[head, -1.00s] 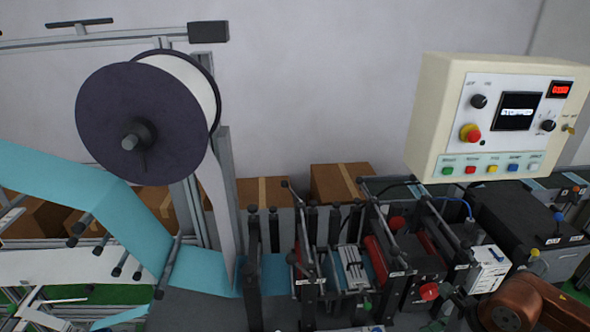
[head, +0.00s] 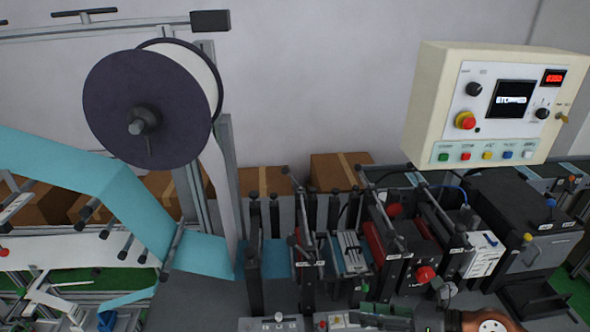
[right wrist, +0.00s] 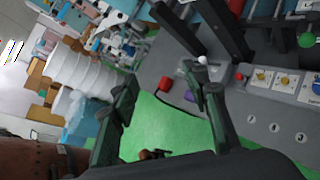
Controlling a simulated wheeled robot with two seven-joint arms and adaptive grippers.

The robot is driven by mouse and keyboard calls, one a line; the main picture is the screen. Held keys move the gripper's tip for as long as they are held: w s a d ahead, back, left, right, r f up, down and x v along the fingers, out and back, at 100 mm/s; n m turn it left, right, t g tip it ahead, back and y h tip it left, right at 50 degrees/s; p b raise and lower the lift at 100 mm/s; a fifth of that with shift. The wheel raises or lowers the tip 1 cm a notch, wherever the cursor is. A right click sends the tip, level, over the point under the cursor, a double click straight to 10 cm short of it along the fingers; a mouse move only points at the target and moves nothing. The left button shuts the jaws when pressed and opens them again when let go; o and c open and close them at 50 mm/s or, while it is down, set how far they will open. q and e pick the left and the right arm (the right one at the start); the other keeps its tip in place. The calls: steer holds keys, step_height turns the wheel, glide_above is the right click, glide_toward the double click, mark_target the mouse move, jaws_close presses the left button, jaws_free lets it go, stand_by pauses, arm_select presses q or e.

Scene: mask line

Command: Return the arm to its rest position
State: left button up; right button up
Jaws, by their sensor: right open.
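My right gripper (head: 385,316) shows at the bottom edge of the head view, with my copper-coloured arm to its right. It lies in front of the machine's front panel and is partly cut off by the frame. In the right wrist view my gripper (right wrist: 168,98) has its two dark green fingers wide apart, with nothing between them. Past the fingers are the grey machine front and the green floor. My left gripper is not in view.
The mask machine's rollers and posts (head: 312,255) stand just behind my right gripper. A cream control box (head: 425,105) hangs at upper right. A dark reel (head: 145,105) feeds a blue web (head: 140,205) at left. Cardboard boxes (head: 335,173) stand along the wall.

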steer(key=w+d+r+m+t, duration=0.4)
steer(key=w+r+m+t, duration=0.25)
steer(key=m+t, duration=0.4)
steer(key=w+d+f+m+t+h, duration=0.25)
steer(key=d+m+h, duration=0.55)
steer(key=m, duration=0.4)
steer(key=s+d+f+m+g+h, duration=0.35)
steer(key=d+f+m, duration=0.35)
steer(key=f, duration=0.3)
steer(key=s+d+f+m+g+h, duration=0.2)
steer(key=s+d+f+m+h, duration=0.3)
steer(key=f, duration=0.6)
steer(key=s+a+f+m+g+y, duration=0.25)
steer(key=s+f+m+g, duration=0.2)
steer(key=s+f, duration=0.55)
steer(key=s+a+f+m+g+y, duration=0.1)
steer(key=s+a+f+m+g, duration=0.3)
steer(key=s+f, duration=0.55)
step_height(320, 180, down, 36)
steer(key=s+r+n+g+b, duration=0.1)
steer(key=s+n+g+b, duration=0.15)
steer(key=b, duration=0.35)
steer(key=s+f+g+b, duration=0.1)
steer(key=s+f+b, duration=0.3)
steer(key=s+f, duration=1.6)
steer(key=shift+a+f+g+y, duration=0.15)
steer(key=shift+f+g+y, duration=0.25)
steer(key=shift+f, duration=0.55)
